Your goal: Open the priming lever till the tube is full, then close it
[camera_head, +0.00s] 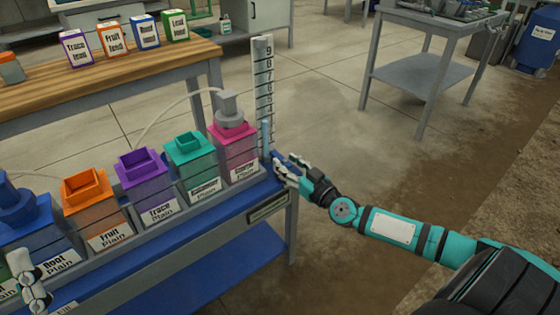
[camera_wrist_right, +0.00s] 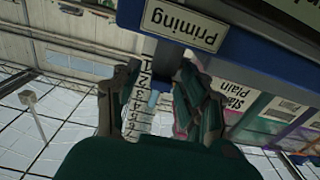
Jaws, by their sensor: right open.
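The measuring tube (camera_head: 263,85) stands upright at the bench's right end, with number marks up to 9. A light blue column (camera_head: 266,137) shows in its lower part; most of the tube above looks clear. In the wrist view the tube (camera_wrist_right: 136,118) appears upside down between my fingers, with the blue column (camera_wrist_right: 153,98) beside its marks. My right gripper (camera_head: 283,166) is open at the tube's foot, close to the bench end. I cannot make out the priming lever clearly; the fingers partly cover that spot. My left gripper (camera_head: 32,280) is at the lower left, its fingers unclear.
A "Priming" plate (camera_wrist_right: 184,24) is on the bench edge. A row of tanks, including the pink-topped one (camera_head: 232,150) and the teal one (camera_head: 191,165), stands left of the tube. A wooden table (camera_head: 100,75) is behind.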

